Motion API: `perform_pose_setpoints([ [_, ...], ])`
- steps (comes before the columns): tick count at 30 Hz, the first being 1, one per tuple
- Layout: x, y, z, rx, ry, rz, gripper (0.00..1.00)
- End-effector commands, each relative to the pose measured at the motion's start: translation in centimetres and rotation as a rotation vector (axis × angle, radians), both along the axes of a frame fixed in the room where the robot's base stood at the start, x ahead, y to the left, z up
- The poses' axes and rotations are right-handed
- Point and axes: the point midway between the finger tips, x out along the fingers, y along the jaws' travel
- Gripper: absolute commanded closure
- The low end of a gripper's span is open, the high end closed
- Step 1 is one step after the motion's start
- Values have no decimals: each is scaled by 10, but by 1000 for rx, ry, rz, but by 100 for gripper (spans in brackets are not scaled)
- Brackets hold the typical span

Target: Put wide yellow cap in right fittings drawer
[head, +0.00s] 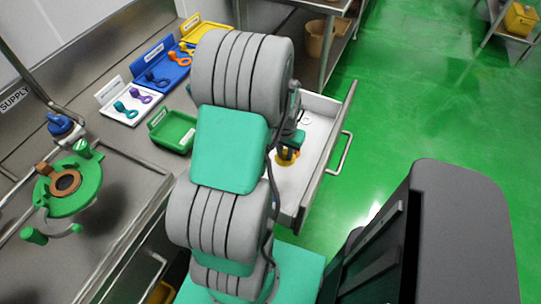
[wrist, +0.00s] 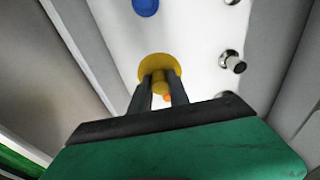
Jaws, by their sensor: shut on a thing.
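The wide yellow cap (head: 287,158) is low inside an open white drawer (head: 321,128), partly hidden by my arm in the head view. In the wrist view the yellow cap (wrist: 158,64) is a round disc with a narrower knob. My gripper (wrist: 161,88) is shut on that knob, one dark finger on each side. The drawer's pale floor (wrist: 195,45) lies beyond the cap, and I cannot tell whether the cap touches it. My gripper (head: 288,146) is mostly hidden behind my arm in the head view.
Inside the drawer are a blue round piece (wrist: 145,6) and metal fittings (wrist: 233,62) to the right. Drawer walls rise on both sides. On the counter are a white tray (head: 118,116), a blue tray (head: 168,72), a green tray (head: 170,140) and a green fixture (head: 88,180).

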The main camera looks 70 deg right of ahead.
Motion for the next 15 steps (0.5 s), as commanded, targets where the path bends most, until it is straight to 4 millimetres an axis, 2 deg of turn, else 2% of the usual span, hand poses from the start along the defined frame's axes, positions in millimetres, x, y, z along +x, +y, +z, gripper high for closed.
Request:
perform_pose_setpoints([
  [4, 0, 2, -35, 7, 0, 0, 100],
  [15, 0, 1, -89, 4, 1, 0, 100],
])
